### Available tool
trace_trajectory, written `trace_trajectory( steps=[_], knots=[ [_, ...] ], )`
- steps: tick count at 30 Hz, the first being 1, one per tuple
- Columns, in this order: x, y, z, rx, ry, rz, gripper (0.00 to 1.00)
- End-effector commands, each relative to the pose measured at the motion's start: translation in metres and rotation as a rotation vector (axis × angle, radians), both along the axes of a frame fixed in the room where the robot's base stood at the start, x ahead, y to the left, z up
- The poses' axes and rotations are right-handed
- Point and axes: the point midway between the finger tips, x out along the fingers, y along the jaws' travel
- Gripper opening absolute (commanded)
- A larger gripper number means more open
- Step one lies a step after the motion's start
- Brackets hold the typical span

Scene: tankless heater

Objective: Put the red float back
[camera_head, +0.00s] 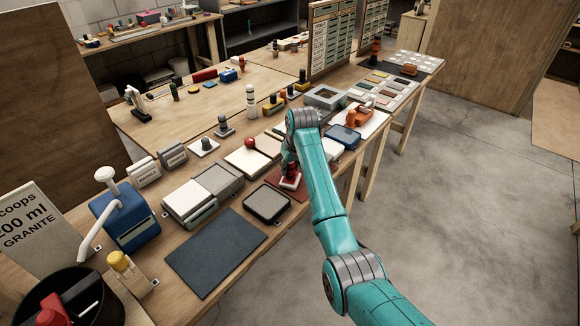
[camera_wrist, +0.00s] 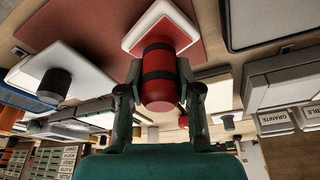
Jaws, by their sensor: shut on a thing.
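The red float (camera_head: 290,181) has a red cylindrical handle with dark bands (camera_wrist: 159,72) and a pale-edged plate (camera_wrist: 137,36). My gripper (camera_head: 289,164) is shut on its handle; in the wrist view the two fingers (camera_wrist: 159,98) stand on either side of it. The plate is over a dull red mat (camera_head: 299,195) near the front of the bench, and the mat also shows in the wrist view (camera_wrist: 75,30). I cannot tell whether the plate touches the mat. My wrist hides part of the float in the head view.
A grey-topped tray (camera_head: 267,203) lies just left of the red mat, with a dark flat mat (camera_head: 216,252) further left. A cream board with a red ball-like knob (camera_head: 250,143) is behind. A blue block (camera_head: 344,137) and an orange tool (camera_head: 359,116) are to the right.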

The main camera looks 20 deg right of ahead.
Motion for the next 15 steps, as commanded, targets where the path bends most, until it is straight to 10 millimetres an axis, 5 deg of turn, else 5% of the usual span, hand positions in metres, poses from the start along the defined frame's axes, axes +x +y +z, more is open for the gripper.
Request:
trace_trajectory(
  steps=[10,11,14,15],
  knots=[
    [0.0002,0.0000,-0.0043,0.000,-0.001,0.000,0.06],
    [0.0003,0.0000,-0.0042,0.000,-0.001,0.000,0.39],
    [0.0002,0.0000,-0.0041,0.000,-0.001,0.000,0.63],
    [0.0002,0.0000,-0.0041,0.000,-0.001,0.000,0.63]
  ],
)
